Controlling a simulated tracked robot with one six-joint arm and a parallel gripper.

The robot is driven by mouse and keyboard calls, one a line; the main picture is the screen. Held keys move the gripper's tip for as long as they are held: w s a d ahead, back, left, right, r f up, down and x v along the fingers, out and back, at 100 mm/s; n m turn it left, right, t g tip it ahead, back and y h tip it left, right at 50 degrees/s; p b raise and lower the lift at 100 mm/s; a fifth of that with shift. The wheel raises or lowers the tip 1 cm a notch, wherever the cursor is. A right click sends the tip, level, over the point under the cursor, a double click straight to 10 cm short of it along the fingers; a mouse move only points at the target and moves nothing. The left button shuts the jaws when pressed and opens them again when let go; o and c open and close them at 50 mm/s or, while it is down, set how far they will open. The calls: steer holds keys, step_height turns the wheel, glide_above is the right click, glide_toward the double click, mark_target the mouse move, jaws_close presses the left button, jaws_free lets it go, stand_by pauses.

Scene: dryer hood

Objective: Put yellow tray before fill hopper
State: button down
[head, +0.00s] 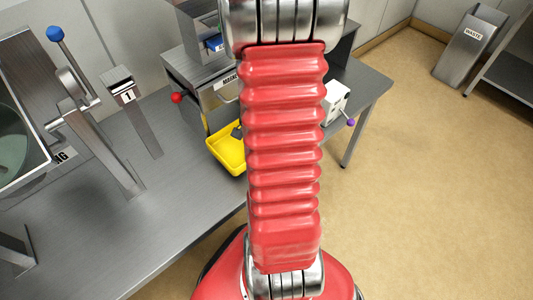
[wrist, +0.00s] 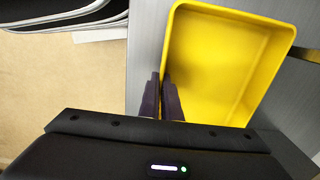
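The yellow tray (head: 224,158) is an empty, open, shallow box near the front of the grey bench, in front of a grey metal unit. It fills much of the wrist view (wrist: 215,60). My gripper (wrist: 162,92) is at its near left side wall. One dark finger is outside the wall and one inside, with only a narrow gap between them, so the gripper looks shut on the wall. In the head view my red arm hides part of the tray and most of the gripper. I cannot tell whether the tray touches the bench. No clearly labelled hopper shows.
The grey unit (head: 205,88) has a red knob (head: 177,98). A white box with a purple knob (head: 350,121) stands right of my arm. A blue-knobbed lever (head: 55,34) and a post marked 1 (head: 128,96) stand left. The bench's front left (head: 100,245) is clear. A waste bin (head: 470,45) stands far right.

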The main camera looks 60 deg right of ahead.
steer(key=shift+s+d, duration=0.15)
steer(key=shift+d, duration=0.65)
steer(key=shift+s+d, duration=0.1)
steer(key=shift+d, duration=0.25)
steer(key=shift+d+f, duration=0.1)
steer(key=shift+f, duration=1.7)
steer(key=shift+f, duration=0.1)
steer(key=c, duration=2)
jaws_free()
step_height(320, 180, up, 12)
steer(key=shift+r, duration=0.15)
